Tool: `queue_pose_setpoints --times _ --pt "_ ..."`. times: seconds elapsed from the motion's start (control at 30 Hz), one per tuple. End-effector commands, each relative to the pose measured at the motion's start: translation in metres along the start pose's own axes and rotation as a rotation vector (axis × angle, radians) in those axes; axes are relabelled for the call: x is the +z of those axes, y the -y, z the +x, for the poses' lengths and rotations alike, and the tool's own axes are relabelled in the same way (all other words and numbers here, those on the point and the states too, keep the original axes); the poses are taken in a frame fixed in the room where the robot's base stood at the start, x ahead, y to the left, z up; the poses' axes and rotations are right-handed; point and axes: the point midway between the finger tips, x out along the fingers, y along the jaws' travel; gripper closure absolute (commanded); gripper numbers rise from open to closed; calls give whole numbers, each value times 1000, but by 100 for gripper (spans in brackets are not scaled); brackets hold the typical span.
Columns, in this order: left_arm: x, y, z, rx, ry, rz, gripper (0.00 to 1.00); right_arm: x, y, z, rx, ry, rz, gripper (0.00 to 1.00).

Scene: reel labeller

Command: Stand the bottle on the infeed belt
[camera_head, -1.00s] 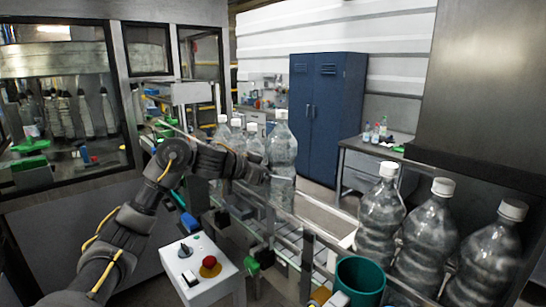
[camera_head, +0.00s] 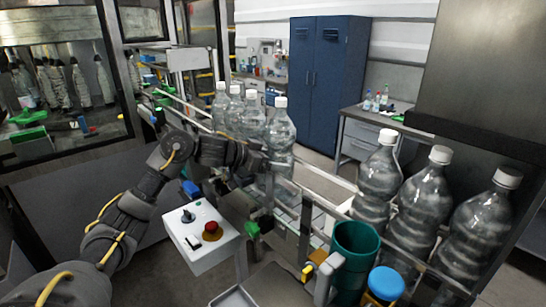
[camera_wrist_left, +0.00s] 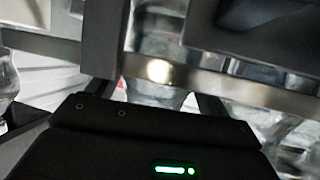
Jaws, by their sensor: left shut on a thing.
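A clear bottle with a white cap (camera_head: 281,132) is upright at the near end of the row on the infeed belt. My left gripper (camera_head: 262,165) is shut on its body from the left. The bottle's base is partly hidden by the guide rail, so I cannot tell whether it touches the belt (camera_head: 312,212). In the left wrist view, clear plastic (camera_wrist_left: 160,98) shows beyond the dark gripper body, behind a metal rail (camera_wrist_left: 200,82). My right gripper is not in view.
Several capped bottles (camera_head: 234,112) stand in line behind the held one. Larger-looking bottles (camera_head: 424,205) stand at the right. A green bin (camera_head: 354,258), a blue-lidded container (camera_head: 385,284) and a control box with a red button (camera_head: 202,236) are near the front.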

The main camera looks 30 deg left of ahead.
Motion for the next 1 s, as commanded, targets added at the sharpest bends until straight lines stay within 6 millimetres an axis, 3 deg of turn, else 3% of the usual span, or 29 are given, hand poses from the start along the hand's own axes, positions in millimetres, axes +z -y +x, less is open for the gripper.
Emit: queue_pose_setpoints --times 0.17,0.2,0.33,0.67,1.0 --pt "-4 0 -1 -2 -12 0 91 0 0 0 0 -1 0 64" --pt "2 0 1 1 0 0 16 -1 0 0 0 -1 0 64" --pt "1 0 1 1 0 0 0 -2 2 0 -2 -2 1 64" --pt "0 1 -5 -1 -1 2 0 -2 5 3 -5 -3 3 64" --pt "3 1 -70 -3 0 5 0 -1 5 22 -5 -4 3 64"
